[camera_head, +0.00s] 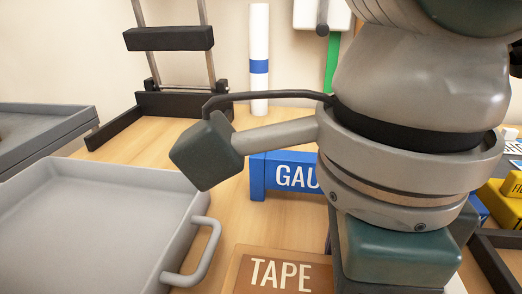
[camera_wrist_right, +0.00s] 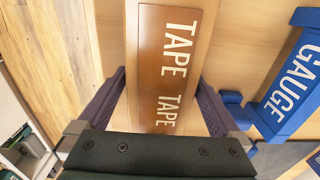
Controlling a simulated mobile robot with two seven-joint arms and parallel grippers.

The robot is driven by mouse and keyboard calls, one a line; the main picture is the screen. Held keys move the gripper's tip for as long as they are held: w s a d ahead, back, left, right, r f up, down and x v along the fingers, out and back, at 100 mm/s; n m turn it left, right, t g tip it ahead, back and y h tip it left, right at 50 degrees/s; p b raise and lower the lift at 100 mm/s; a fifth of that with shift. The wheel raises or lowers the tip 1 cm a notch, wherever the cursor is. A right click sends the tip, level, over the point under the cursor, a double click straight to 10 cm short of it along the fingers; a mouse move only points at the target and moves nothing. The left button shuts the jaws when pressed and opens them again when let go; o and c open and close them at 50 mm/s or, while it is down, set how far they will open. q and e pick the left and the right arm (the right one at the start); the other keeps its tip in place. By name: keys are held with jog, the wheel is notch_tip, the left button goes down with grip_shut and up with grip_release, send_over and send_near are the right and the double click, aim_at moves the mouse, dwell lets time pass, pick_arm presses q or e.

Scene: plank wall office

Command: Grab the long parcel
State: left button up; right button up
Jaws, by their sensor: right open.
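The long parcel is a tan box with a brown panel lettered TAPE (camera_head: 280,273), at the bottom of the head view and partly hidden by my right arm. In the right wrist view the parcel (camera_wrist_right: 171,75) runs up the middle, with TAPE printed twice. My right gripper (camera_wrist_right: 162,78) is open, one finger on each side of the parcel, with a gap visible between fingers and box. I cannot tell how far above the table the fingertips are. My left gripper is not in view.
A blue GAUGE block (camera_head: 258,177) stands just behind the parcel, close to the right finger in the wrist view. A grey tray (camera_head: 95,180) with a handle lies to the left. A white cylinder (camera_head: 259,45) and black stand (camera_head: 190,104) are behind. Yellow box (camera_head: 500,205) at right.

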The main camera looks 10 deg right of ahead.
jog(key=shift+f, duration=0.35)
jog(key=shift+r, duration=0.1)
jog(key=c, duration=1.4)
